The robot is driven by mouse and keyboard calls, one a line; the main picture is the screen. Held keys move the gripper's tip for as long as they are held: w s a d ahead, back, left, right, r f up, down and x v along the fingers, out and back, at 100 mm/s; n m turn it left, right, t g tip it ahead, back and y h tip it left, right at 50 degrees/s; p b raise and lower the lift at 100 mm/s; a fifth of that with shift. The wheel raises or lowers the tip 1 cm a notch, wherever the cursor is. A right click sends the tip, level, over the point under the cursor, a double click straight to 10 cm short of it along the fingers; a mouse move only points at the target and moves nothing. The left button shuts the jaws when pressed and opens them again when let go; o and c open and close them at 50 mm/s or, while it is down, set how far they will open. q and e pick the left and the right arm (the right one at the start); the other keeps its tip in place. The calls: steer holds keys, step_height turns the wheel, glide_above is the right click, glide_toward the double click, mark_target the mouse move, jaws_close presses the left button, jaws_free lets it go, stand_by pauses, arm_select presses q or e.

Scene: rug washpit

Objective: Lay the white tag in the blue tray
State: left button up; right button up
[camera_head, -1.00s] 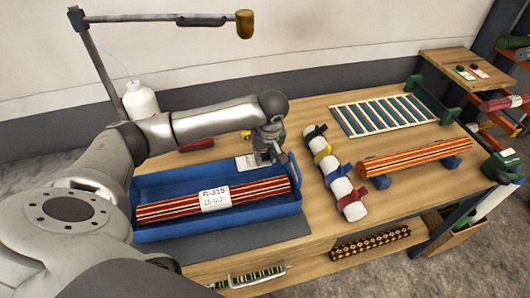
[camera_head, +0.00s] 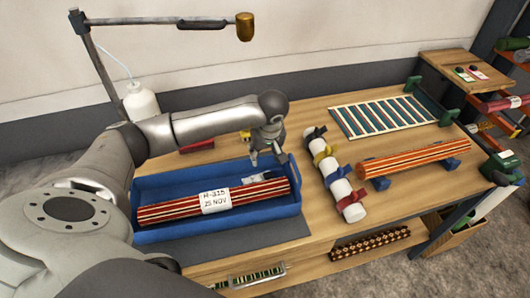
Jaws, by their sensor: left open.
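The blue tray (camera_head: 255,212) stands on the wooden table and holds a red striped rug roll (camera_head: 165,211) with a white label around it marked "R-315 25 NOV". A small white tag (camera_head: 257,178) lies tilted inside the tray, behind the roll near the right end; its lower part is hidden by the roll. I cannot tell whether it rests on the floor or leans on the roll. My left gripper (camera_head: 268,161) is open and empty, just above the tag and apart from it. My right gripper is not in view.
A white roll with coloured straps (camera_head: 336,181) lies right of the tray. An orange striped roll (camera_head: 415,158) rests on blue supports farther right. A striped flat rug (camera_head: 383,116) lies behind. A lamp-like post (camera_head: 97,60) and white bottle (camera_head: 140,101) stand at back left.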

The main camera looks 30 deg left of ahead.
arm_select(q)
steer(key=b+v, duration=0.4)
steer(key=v, duration=0.8)
